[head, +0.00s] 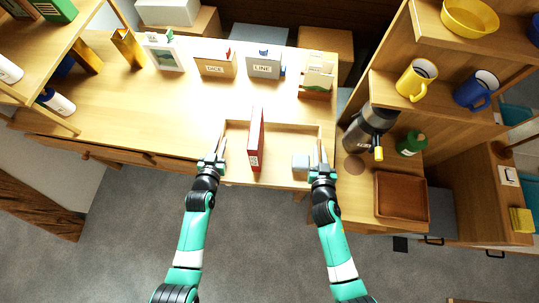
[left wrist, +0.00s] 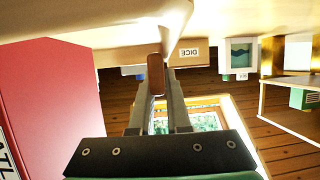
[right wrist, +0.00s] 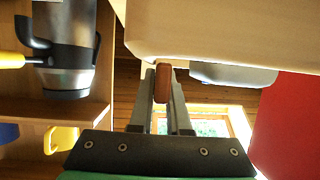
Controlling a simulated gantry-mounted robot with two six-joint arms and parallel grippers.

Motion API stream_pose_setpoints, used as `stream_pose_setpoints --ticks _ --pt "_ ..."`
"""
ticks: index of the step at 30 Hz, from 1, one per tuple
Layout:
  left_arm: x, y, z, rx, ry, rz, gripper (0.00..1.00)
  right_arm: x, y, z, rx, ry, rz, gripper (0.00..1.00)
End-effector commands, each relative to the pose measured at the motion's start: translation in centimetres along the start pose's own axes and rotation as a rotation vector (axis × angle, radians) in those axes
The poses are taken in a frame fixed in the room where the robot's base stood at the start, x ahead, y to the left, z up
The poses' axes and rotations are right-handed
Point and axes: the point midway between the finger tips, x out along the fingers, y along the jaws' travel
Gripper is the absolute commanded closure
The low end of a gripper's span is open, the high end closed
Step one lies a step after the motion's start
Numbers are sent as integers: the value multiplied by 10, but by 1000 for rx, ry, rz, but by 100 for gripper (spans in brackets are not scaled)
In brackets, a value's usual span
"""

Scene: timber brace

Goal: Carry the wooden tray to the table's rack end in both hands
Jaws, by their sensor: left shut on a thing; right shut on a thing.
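The wooden tray (head: 290,126) is at the front edge of the table (head: 115,95), right of its middle. My right gripper (head: 320,158) is shut at the right side, on a similar brown piece (right wrist: 163,84). Whether the tray touches the table is unclear.
Boxes labelled DICE (head: 215,66) and LINE (head: 262,65), a picture frame (head: 164,54) and a card holder (head: 317,75) line the back. A shelf unit (head: 35,75) stands left. The left-middle tabletop is clear.

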Motion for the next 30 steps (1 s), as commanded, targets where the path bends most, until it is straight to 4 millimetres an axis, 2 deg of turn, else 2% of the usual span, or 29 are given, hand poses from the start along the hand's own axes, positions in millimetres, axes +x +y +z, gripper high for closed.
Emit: stream_pose_setpoints --ticks 30 --pt "-4 0 -7 0 5 1 100 -4 1 -8 2 6 2 100"
